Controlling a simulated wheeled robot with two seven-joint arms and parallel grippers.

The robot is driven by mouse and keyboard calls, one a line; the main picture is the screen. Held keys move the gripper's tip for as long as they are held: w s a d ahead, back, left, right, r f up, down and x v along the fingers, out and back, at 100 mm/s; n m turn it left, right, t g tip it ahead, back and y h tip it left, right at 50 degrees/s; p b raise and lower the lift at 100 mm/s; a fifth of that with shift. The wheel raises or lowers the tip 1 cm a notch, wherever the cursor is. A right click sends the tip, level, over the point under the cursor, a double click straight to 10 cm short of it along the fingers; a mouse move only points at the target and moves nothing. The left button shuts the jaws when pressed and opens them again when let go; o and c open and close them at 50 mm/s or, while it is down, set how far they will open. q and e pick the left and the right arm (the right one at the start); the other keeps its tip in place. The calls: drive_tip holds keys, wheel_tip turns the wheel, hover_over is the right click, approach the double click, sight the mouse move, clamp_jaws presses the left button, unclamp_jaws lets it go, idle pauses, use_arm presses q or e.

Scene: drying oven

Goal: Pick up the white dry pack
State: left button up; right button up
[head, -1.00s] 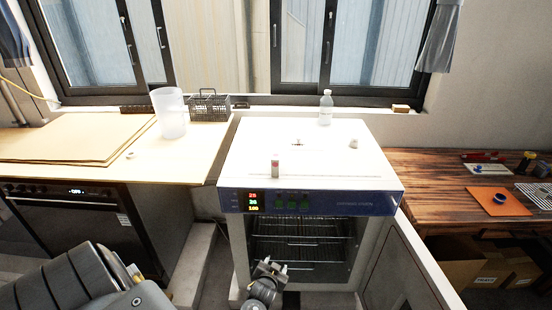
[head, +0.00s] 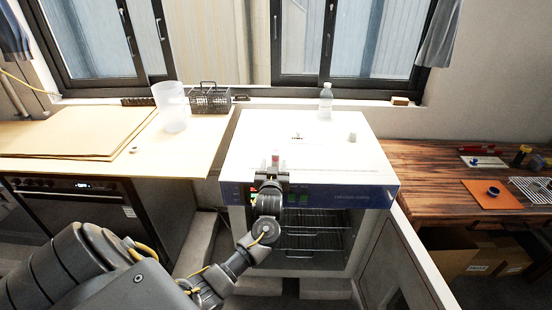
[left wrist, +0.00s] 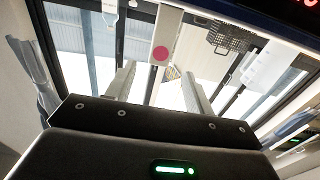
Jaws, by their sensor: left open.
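The white dry pack (head: 276,155) appears as a small upright white piece with a red mark near the front edge of the oven's white top (head: 300,158). In the left wrist view the pack (left wrist: 166,30) shows upside down as a white block with a pink-red dot. My left gripper (head: 271,176) is at the oven's upper front edge, just on the near side of the pack. Its fingers are spread in the left wrist view (left wrist: 158,82), with the pack ahead of the gap. No contact is clear. The gripper hides the pack's lower part in the head view. My right gripper is out of view.
A clear bottle (head: 326,103) and a small white object (head: 352,137) stand farther back on the oven. The oven's front is open, showing wire racks (head: 312,240). A translucent beaker (head: 171,108) and dark basket (head: 210,100) stand on the left counter. A wooden bench (head: 430,175) is right.

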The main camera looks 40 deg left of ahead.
sight(275, 156)
use_arm(q)
drive_tip(key=shift+w+a, duration=0.25)
drive_tip(key=shift+w, duration=0.1)
drive_tip(key=shift+w+a+r+p, duration=0.15)
drive_tip(key=shift+w+r+p, duration=0.1)
drive_tip(key=shift+w+p, duration=0.1)
drive_tip(key=p+x, duration=0.1)
drive_tip(key=x, duration=0.2)
drive_tip(key=shift+w+a, duration=0.1)
drive_tip(key=shift+w, duration=0.1)
drive_tip(key=shift+w+a, duration=0.25)
drive_tip(key=shift+w, duration=0.15)
drive_tip(key=shift+c, duration=0.6)
drive_tip(key=c, duration=1)
